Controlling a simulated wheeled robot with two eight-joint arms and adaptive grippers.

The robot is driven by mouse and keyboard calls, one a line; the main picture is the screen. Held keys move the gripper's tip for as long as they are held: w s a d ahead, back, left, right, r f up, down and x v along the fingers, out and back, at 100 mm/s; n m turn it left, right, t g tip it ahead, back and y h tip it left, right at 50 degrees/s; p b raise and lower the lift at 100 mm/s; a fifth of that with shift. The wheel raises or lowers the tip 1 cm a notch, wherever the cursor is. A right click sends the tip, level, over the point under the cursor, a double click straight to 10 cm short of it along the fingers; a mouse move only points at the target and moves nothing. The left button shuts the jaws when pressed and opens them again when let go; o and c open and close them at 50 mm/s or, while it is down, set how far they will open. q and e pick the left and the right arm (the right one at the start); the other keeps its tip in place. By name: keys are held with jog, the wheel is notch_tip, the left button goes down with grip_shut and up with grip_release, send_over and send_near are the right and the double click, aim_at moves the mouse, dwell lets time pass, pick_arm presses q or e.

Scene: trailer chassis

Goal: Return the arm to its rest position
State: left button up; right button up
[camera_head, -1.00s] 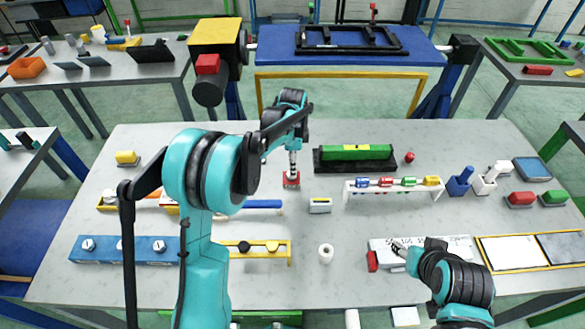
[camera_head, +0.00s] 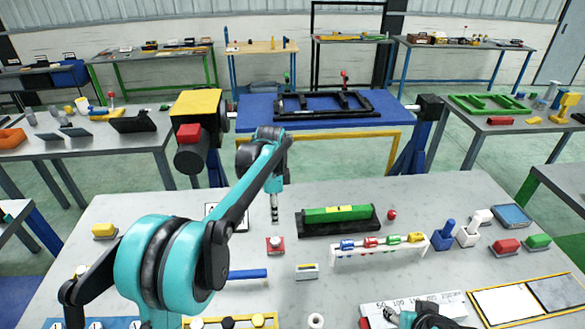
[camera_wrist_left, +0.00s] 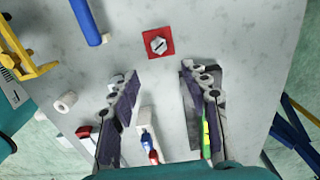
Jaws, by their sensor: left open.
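My left gripper (camera_head: 275,207) hangs pointing down above the grey table (camera_head: 150,200). In the left wrist view its two fingers (camera_wrist_left: 160,88) are spread apart with nothing between them. Below it, a red square base with a pale knob (camera_head: 275,246) sits on the table, apart from the fingers; it also shows in the left wrist view (camera_wrist_left: 158,42). My left arm crosses the left part of the head view and hides some of the table. My right gripper (camera_head: 391,314) is at the bottom edge by a white marked plate (camera_head: 440,305); its fingers are too small to read.
A green block in a black holder (camera_head: 340,214) and a white rack of coloured pieces (camera_head: 380,247) stand right of the left gripper. A blue bar (camera_head: 248,274) and a small grey box (camera_head: 306,271) lie nearer.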

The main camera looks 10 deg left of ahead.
pick_arm(q)
jog(key=shift+s, duration=0.1)
jog(key=s+r+n+t+b, duration=0.1)
jog(key=s+r+n+t, duration=0.25)
jog(key=s+n, duration=0.65)
jog(key=s+f+n+t, duration=0.2)
jog(key=s, duration=0.6)
jog(key=s+f+n+t+b, duration=0.1)
jog(key=s+f+n, duration=0.1)
jog(key=s, duration=0.6)
jog(key=shift+s+a+f+n+t+b, duration=0.2)
jog(key=shift+a+f+n+t+b, duration=0.15)
jog(key=shift+f, duration=0.45)
